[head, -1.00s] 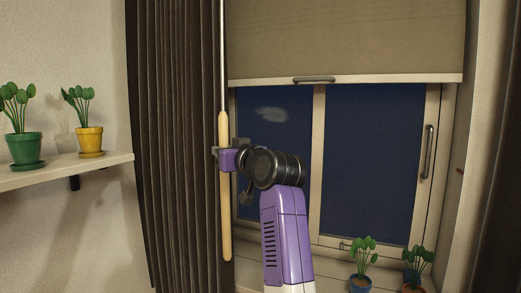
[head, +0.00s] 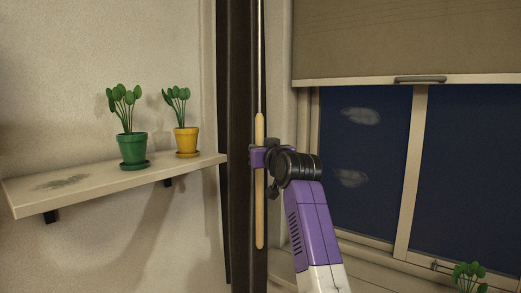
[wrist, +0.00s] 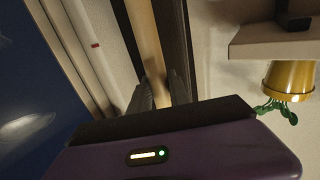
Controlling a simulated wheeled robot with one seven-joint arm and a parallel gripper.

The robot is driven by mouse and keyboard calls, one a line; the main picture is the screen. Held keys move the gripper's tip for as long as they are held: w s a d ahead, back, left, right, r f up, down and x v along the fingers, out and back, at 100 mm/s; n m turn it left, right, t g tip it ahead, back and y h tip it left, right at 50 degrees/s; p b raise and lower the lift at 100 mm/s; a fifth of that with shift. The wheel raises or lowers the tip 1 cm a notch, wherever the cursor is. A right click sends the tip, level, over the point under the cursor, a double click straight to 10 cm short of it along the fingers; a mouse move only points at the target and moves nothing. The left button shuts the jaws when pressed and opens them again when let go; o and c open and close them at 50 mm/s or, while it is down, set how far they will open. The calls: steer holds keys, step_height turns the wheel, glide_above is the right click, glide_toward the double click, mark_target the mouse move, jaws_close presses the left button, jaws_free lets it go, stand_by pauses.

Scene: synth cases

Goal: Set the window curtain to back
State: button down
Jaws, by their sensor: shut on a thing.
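The dark brown window curtain (head: 237,90) hangs bunched in a narrow strip at the left of the window, between the wall shelf and the frame. A wooden wand (head: 260,212) hangs upright in front of it on a thin metal rod. My gripper (head: 259,157) is shut on the wand around its upper-middle part. In the wrist view the wand (wrist: 145,40) runs down between the two fingers (wrist: 160,88), with the dark curtain (wrist: 175,40) right behind it. The fingertips are partly hidden by the gripper body.
A shelf (head: 90,183) with a green pot (head: 132,149) and a yellow pot (head: 186,141) juts out left of the curtain. A beige roller blind (head: 400,40) covers the window's upper part. A potted plant (head: 469,277) stands at lower right.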

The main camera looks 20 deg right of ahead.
steer(key=shift+a+r, duration=0.15)
steer(key=shift+a, duration=0.1)
steer(key=c, duration=1.2)
jaws_free()
steer(key=shift+w+a, duration=0.1)
steer(key=shift+w, duration=0.05)
steer(key=shift+c, duration=0.2)
steer(key=s+b, duration=0.2)
steer(key=s, duration=0.6)
steer(key=shift+d, duration=0.3)
steer(key=shift+w, duration=0.1)
